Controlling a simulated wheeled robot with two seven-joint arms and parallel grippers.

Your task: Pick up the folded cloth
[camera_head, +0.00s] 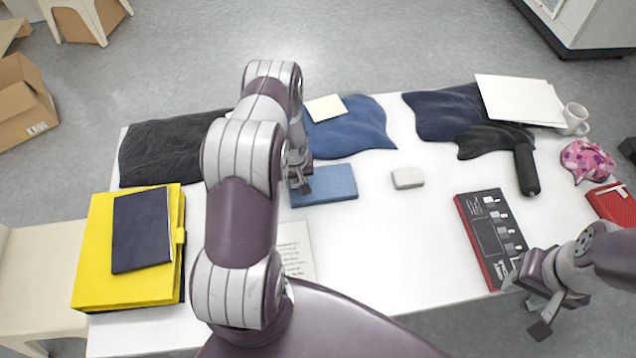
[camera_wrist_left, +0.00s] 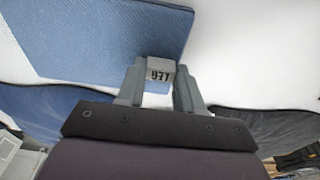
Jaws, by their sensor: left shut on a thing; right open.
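The folded cloth (camera_head: 328,186) is a flat blue rectangle on the white table, left of its middle. It fills the upper left of the left wrist view (camera_wrist_left: 100,35). My left gripper (camera_head: 301,181) is at the cloth's left end, partly hidden by my own arm. In the left wrist view its fingertips (camera_wrist_left: 158,76) meet at the cloth's edge in a small grey lettered block. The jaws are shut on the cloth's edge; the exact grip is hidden. My right gripper (camera_head: 556,312) is open and empty beyond the table's front right edge.
A yellow binder (camera_head: 92,245) with a dark notebook (camera_head: 142,228) lies left. Dark clothes (camera_head: 165,148) and a blue garment (camera_head: 355,135) lie behind. A white block (camera_head: 407,178) and a black-red box (camera_head: 492,235) are right. The table's front middle (camera_head: 390,260) is clear.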

